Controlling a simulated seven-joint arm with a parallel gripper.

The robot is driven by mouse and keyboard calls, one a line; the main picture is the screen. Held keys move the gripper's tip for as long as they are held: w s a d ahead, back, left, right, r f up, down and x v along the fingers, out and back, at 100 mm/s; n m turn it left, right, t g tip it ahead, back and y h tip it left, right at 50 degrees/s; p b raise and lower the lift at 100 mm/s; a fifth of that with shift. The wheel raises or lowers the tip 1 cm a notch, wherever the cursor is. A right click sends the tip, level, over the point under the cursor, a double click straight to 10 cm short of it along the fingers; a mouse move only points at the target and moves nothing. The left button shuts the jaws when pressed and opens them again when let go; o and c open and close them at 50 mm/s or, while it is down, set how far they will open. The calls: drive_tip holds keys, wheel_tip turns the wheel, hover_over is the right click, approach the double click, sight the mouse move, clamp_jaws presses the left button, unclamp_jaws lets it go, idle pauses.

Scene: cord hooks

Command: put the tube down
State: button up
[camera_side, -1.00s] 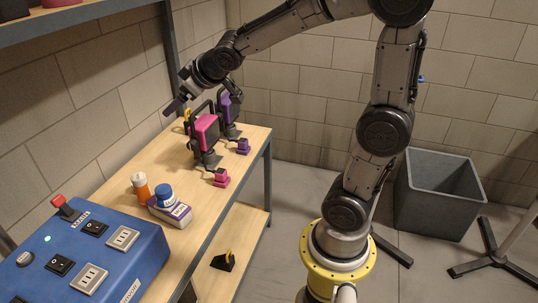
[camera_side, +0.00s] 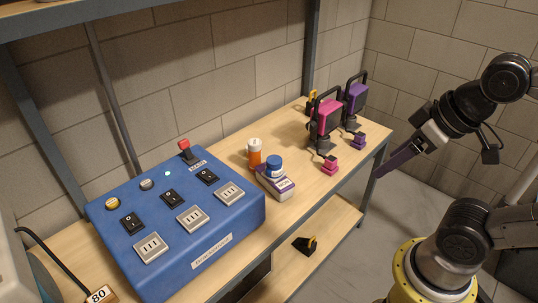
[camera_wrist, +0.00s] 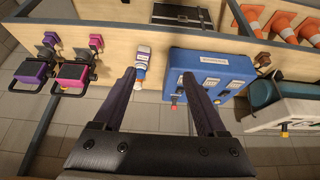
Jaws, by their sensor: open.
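No thing in view is clearly marked as the tube. My gripper (camera_side: 382,174) is in the air to the right of the bench, apart from these things. In the wrist view, its two dark fingers (camera_wrist: 158,75) are spread with nothing held between them.
A blue switch panel (camera_side: 150,190) with a red lever fills the bench's left part. Pink (camera_side: 328,117) and purple (camera_side: 354,98) framed devices stand at the right end, with small matching blocks before them. Bare bench shows between.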

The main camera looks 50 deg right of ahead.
drive_tip(key=w+a+r+m+g+y, duration=0.2)
drive_tip(key=w+a+r+m+y, duration=0.55)
drive_tip(key=w+a+r, duration=0.35)
drive_tip(key=w+a+m+y, duration=0.2)
drive_tip(key=w+m+y, duration=0.15)
drive_tip(key=w, duration=0.65)
drive_tip(key=m+t+y, duration=0.2)
drive_tip(key=m+t, duration=0.8)
drive_tip(key=m, duration=0.5)
hover_over(256, 152)
drive_tip(key=x, duration=0.2)
wheel_tip(256, 152, down, 23)
drive_tip(key=d+f+m, duration=0.1)
drive_tip(key=f, duration=0.5)
drive_tip(key=s+d+f+m+h, duration=0.1)
drive_tip(key=d+f, duration=0.1)
drive_tip(key=f, duration=0.4)
drive_tip(key=s+d+f+t+h, duration=0.1)
drive_tip(key=f, duration=0.6)
drive_tip(key=shift+d+m, duration=0.35)
drive_tip(key=shift+m, duration=0.05)
drive_tip(key=shift+x, duration=1.45)
drive_tip(key=shift+r, duration=0.15)
